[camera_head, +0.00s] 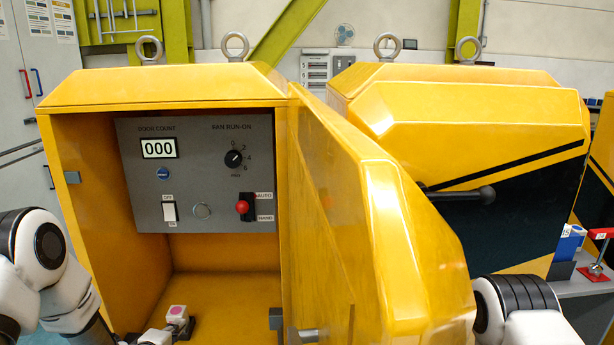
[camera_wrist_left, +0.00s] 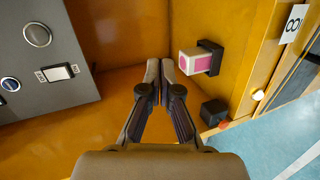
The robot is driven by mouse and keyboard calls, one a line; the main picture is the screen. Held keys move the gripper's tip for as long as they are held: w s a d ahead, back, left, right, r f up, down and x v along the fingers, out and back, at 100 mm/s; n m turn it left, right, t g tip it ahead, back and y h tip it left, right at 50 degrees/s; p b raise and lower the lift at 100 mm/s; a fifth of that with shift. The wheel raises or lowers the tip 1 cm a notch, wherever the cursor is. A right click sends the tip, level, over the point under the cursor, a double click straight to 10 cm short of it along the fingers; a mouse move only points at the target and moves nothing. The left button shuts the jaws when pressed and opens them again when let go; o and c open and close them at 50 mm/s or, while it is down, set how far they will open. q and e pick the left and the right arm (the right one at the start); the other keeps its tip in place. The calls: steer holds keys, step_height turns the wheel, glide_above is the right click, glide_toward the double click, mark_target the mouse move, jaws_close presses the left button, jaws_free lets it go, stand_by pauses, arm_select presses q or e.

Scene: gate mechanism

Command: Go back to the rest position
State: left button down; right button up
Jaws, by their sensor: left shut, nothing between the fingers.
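My left gripper (camera_wrist_left: 160,72) is shut and empty in the left wrist view. Its fingertips are inside the yellow cabinet (camera_head: 75,160), beside a white block with a pink face (camera_wrist_left: 195,62) on a dark mount and apart from it as far as I can see. The same pink-topped block (camera_head: 177,314) shows low in the cabinet in the head view. There my left arm (camera_head: 45,265) comes in from the left, and its gripper is mostly below the frame. My right arm (camera_head: 520,305) shows at the lower right; its gripper is out of view.
The cabinet's yellow door (camera_head: 375,210) stands open between my arms. Inside, a grey panel (camera_head: 200,175) carries a 000 display (camera_head: 158,149), a knob (camera_head: 234,158), a white rocker switch (camera_head: 170,211) and a red-tipped lever (camera_head: 243,207). A second yellow housing (camera_head: 455,125) stands to the right.

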arm_select(q)
steer(key=s+d+f+m+g, duration=0.2)
steer(key=s+d+f+g, duration=0.1)
steer(key=s+f, duration=0.55)
steer(key=s+d+f+m+g, duration=0.2)
steer(key=s+f+m+g, duration=0.15)
steer(key=s+f, duration=0.5)
steer(key=s+f+m+g, duration=0.2)
steer(key=s+m+g, duration=0.5)
steer(key=s, duration=1.4)
steer(key=m, duration=0.3)
steer(key=shift+s+d+f+g, duration=0.35)
steer(key=shift+s+d, duration=0.05)
